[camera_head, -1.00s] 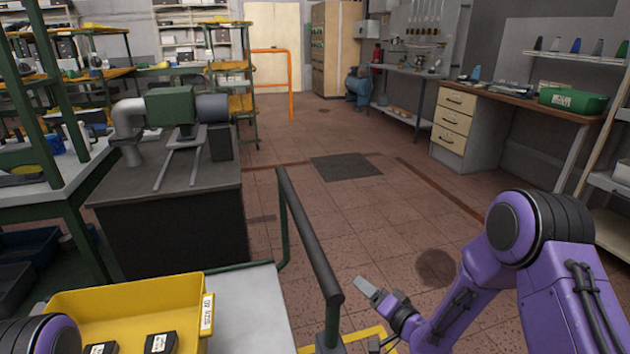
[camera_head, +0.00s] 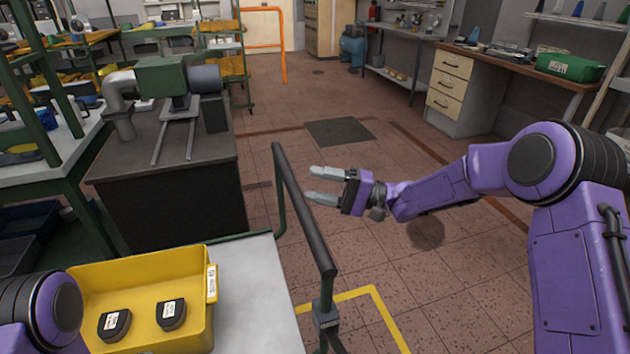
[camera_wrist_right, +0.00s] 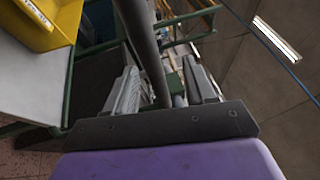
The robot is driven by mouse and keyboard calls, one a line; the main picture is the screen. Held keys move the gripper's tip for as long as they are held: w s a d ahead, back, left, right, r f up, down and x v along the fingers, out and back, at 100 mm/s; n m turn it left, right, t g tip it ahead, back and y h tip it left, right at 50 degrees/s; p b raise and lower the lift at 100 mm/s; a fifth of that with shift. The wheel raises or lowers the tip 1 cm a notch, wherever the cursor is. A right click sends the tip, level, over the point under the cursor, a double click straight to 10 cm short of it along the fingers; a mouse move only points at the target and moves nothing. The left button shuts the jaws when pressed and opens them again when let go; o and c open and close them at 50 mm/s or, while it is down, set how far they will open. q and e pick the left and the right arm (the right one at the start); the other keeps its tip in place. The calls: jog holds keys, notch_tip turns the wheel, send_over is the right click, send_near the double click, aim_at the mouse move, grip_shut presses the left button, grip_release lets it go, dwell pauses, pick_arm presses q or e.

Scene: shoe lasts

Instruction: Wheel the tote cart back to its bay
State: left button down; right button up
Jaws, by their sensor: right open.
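The tote cart has a pale grey top (camera_head: 255,300) and a dark handle bar (camera_head: 305,222) on green posts along its right side. A yellow tote (camera_head: 140,270) with two dark labelled blocks inside stands on it. My right gripper (camera_head: 316,183) is open and empty, its fingertips just right of the handle bar. In the right wrist view, the handle bar (camera_wrist_right: 142,45) runs up between the two open fingers (camera_wrist_right: 160,90); I cannot tell whether it touches them. A purple part of my left arm shows at the lower left; its gripper is out of view.
A yellow floor line (camera_head: 378,305) forms a corner right of the cart. A dark bench with a green machine (camera_head: 165,78) stands just beyond the cart. Open tiled floor with a dark mat (camera_head: 340,131) lies ahead. A drawer desk (camera_head: 455,90) stands at the right.

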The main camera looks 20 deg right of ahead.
jog(key=shift+w+a+r, duration=0.1)
jog(key=shift+w+a, duration=0.15)
jog(key=shift+a, duration=0.3)
jog(key=shift+w, duration=0.1)
grip_shut()
dwell(0.9)
grip_release()
jog(key=shift+s, duration=0.2)
jog(key=shift+w, duration=0.1)
jog(key=b+v, duration=0.1)
jog(key=v, duration=0.9)
jog(key=shift+d, duration=0.2)
